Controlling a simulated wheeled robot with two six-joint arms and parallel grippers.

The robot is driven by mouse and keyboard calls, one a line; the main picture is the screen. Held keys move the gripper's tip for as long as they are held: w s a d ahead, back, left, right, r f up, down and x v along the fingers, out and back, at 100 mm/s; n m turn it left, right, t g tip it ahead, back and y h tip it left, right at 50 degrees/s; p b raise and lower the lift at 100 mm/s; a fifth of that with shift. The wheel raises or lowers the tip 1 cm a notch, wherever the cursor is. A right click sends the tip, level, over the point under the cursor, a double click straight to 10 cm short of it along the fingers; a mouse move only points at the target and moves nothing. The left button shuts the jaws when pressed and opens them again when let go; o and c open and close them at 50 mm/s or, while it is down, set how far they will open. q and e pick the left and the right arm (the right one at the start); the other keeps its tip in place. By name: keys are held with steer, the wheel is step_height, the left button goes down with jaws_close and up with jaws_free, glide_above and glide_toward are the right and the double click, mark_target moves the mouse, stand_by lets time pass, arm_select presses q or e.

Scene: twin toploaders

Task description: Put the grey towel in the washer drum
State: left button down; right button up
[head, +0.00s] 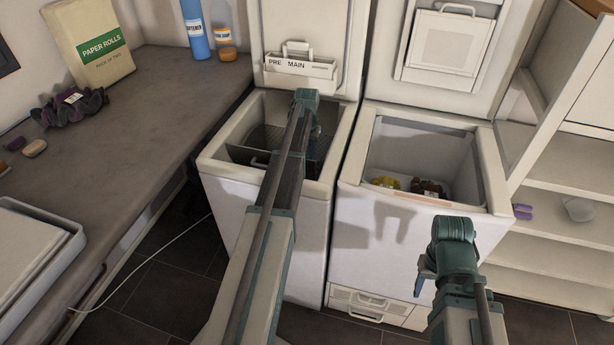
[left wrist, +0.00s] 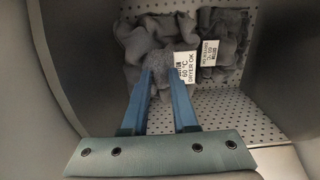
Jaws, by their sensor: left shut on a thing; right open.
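The left toploader is the washer (head: 265,225), with its lid up and a drawer marked PRE and MAIN. My left arm reaches down into its open drum (head: 240,155), so that gripper is hidden in the head view. In the left wrist view the perforated drum wall (left wrist: 270,125) surrounds my left gripper (left wrist: 163,76), which is shut on a bunched grey towel (left wrist: 148,38) with a white care label. A second grey cloth (left wrist: 228,25) with its own label lies against it on the right. My right gripper (head: 426,275) is open and empty in front of the right toploader.
The right toploader (head: 385,250) is open, with yellow and dark items inside. The counter at left holds a paper rolls pack (head: 88,45), a dark scrunched cloth (head: 70,107), bottles and a white tray (head: 40,260). Shelves (head: 560,225) stand at right.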

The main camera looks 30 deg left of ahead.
arm_select(q)
steer(key=shift+f, duration=0.4)
arm_select(e)
steer(key=shift+f, duration=0.45)
arm_select(q)
step_height(320, 180, down, 4)
steer(key=b, duration=0.4)
arm_select(e)
step_height(320, 180, down, 4)
steer(key=shift+r, duration=0.1)
arm_select(q)
steer(key=shift+f+b, duration=0.65)
steer(key=shift+b, duration=0.05)
arm_select(e)
steer(key=shift+f, duration=0.7)
arm_select(q)
steer(key=c, duration=0.7)
jaws_free()
steer(key=shift+r, duration=0.15)
arm_select(e)
steer(key=shift+r, duration=0.1)
arm_select(q)
step_height(320, 180, up, 13)
steer(key=p, duration=1.3)
arm_select(e)
step_height(320, 180, up, 13)
